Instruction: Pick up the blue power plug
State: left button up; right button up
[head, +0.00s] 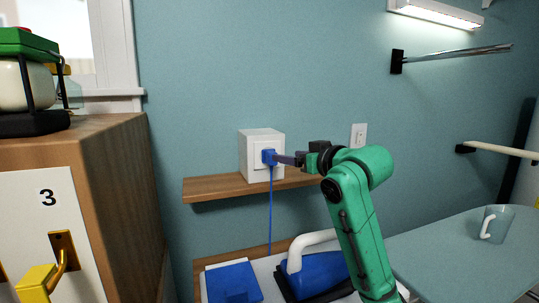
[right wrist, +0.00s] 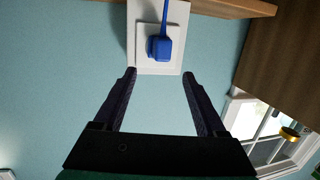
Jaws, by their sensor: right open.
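The blue power plug (head: 269,157) sits at the front of a white socket box (head: 262,136), its blue cord (head: 271,215) hanging down. In the right wrist view the plug (right wrist: 159,49) lies on the square socket plate (right wrist: 145,62), just beyond my fingertips. My right gripper (head: 277,159) is open and empty, pointing at the plug from the right in the head view. In the right wrist view my right gripper (right wrist: 160,77) has its fingers apart, with the plug roughly centred ahead of the gap. Whether a fingertip touches the plug I cannot tell. My left gripper is not in view.
The socket box stands on a wooden wall shelf (head: 225,188). Below are a blue-and-white iron (head: 318,274) and a blue folded item (head: 233,282).

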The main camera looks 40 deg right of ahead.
aim_at(274, 153)
jog(key=p+x, duration=0.1)
jog(key=x, duration=0.3)
jog(key=p+x, duration=0.2)
jog(key=x, duration=0.2)
jog(key=shift+r, duration=0.25)
grip_shut()
dwell(0.9)
